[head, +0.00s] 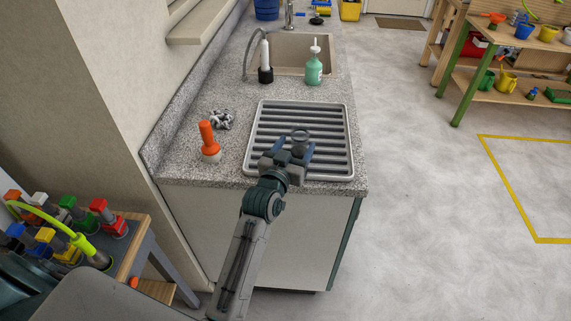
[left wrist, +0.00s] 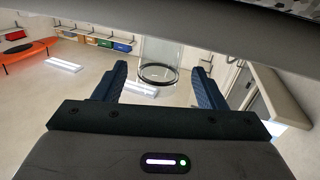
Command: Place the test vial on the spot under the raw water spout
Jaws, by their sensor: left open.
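The test vial (head: 300,134) stands at the near part of the ribbed grey drain rack and looks small and dark-rimmed from above. In the left wrist view, a clear glass cylinder with a dark ring (left wrist: 158,73) shows between the fingers, apparently the same vial. My left gripper (head: 289,151) is open with its fingers either side of the vial. Gaps show between the glass and both fingers in the wrist view. I cannot pick out the raw water spout in either view. My right gripper is not in view.
The drain rack (head: 257,125) lies on the speckled counter (head: 182,155). A green soap bottle (head: 314,70) and a black-based white item (head: 265,62) stand by the sink (head: 300,45).

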